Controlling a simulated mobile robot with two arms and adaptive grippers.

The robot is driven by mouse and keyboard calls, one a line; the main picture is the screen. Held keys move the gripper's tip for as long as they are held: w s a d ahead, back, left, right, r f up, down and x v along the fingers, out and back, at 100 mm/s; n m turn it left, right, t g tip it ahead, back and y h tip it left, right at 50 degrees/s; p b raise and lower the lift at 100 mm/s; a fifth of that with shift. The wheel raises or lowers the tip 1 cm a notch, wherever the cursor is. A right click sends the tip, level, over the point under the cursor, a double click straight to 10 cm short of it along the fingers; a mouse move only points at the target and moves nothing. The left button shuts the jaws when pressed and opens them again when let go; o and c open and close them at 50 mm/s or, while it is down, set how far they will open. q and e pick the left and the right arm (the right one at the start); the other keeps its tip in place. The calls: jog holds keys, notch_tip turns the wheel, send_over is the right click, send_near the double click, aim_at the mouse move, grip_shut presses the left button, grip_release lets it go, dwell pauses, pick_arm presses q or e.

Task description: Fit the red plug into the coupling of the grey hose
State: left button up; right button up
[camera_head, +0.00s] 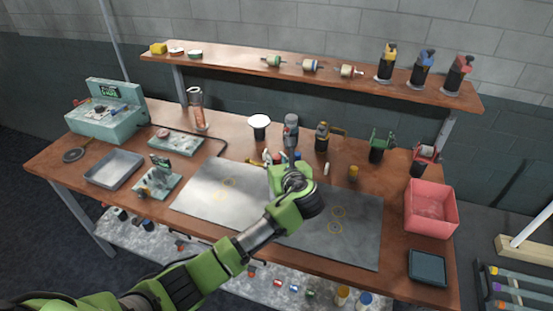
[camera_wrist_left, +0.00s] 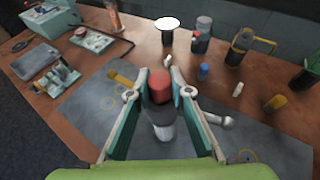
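My left gripper (camera_head: 284,168) is low over the middle of the table. In the left wrist view its two teal fingers (camera_wrist_left: 159,94) stand apart. A red cylindrical piece, seemingly the red plug (camera_wrist_left: 159,84), shows between the fingertips, with gaps visible on both sides. A pale grey rounded body (camera_wrist_left: 162,122) shows just below it; I cannot tell whether they are joined. A silvery piece with a rounded end (camera_wrist_left: 228,122) shows beside the right finger. I cannot identify the grey hose or its coupling with certainty. My right gripper is not in view.
Dark mats (camera_head: 345,238) cover the table's middle. Small blue (camera_wrist_left: 203,71) and yellow (camera_wrist_left: 275,102) pieces stand nearby. A white-topped cup (camera_head: 259,126) and grey-topped bottle (camera_head: 291,125) are behind. A red bin (camera_head: 431,209) stands right, a grey tray (camera_head: 113,170) left. A shelf (camera_head: 330,76) spans the back.

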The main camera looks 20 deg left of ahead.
pick_arm(q)
jog(key=shift+o, duration=0.8)
jog(key=shift+s+f, duration=0.3)
jog(key=shift+f, duration=0.5)
jog(key=shift+r, duration=0.3)
jog(key=shift+s+d+r+b, duration=0.1)
jog(key=shift+d+r+b, duration=0.1)
jog(key=shift+r+b, duration=0.1)
jog(key=r+b+v, duration=0.1)
jog(key=b+v, duration=0.1)
jog(key=v, duration=0.9)
jog(key=shift+b, duration=0.35)
jog(key=shift+d, duration=0.1)
